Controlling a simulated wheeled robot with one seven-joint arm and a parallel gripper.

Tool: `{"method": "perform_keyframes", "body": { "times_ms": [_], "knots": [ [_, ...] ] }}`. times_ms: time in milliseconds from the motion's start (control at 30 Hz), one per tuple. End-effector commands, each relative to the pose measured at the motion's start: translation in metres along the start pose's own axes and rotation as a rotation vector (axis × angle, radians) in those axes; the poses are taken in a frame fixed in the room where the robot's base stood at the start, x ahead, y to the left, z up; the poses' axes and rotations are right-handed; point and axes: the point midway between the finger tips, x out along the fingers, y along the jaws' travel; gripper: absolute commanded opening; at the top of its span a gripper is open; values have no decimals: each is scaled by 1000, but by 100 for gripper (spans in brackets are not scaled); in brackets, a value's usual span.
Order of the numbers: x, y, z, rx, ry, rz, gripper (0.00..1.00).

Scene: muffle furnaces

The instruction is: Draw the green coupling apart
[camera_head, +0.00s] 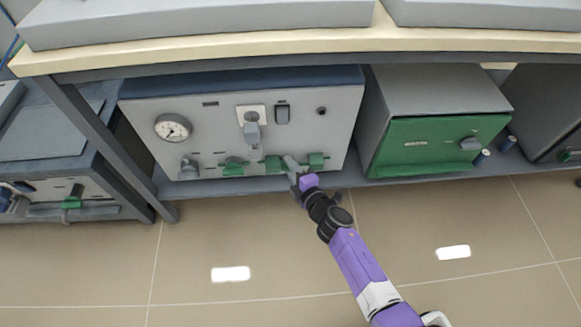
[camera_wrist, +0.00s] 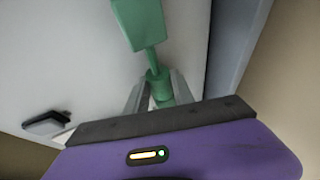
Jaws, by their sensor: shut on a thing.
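The green coupling (camera_head: 273,163) is on the lower front of a grey unit under the bench. In the wrist view the green coupling (camera_wrist: 157,78) shows a block at the top, a thin stem and a rounder collar between my fingers. My gripper (camera_head: 291,167) reaches up to the unit's front from below. In the wrist view my gripper (camera_wrist: 159,95) is shut on the collar, one finger on each side. The lower part of the collar is hidden behind the purple gripper body. I cannot tell whether the coupling's parts are joined or separated.
The unit's front carries a gauge (camera_head: 173,128), a grey plug-like fitting (camera_head: 252,133) and more green fittings at left (camera_head: 235,166) and right (camera_head: 316,161). A green-fronted furnace (camera_head: 437,142) stands to the right. A bench leg (camera_head: 100,140) stands left. The floor in front is clear.

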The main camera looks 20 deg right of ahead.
Motion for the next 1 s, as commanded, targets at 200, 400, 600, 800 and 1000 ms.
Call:
{"method": "perform_keyframes", "body": {
  "times_ms": [200,400,600,800,1000],
  "knots": [
    [-1,0,1,0,0,-2,0],
    [-11,2,25,1,-3,-4,0],
    [-14,-1,33,1,-2,-2,0],
    [-14,-2,34,2,-5,-2,35],
    [-14,-1,33,1,-2,-1,39]
  ]
}}
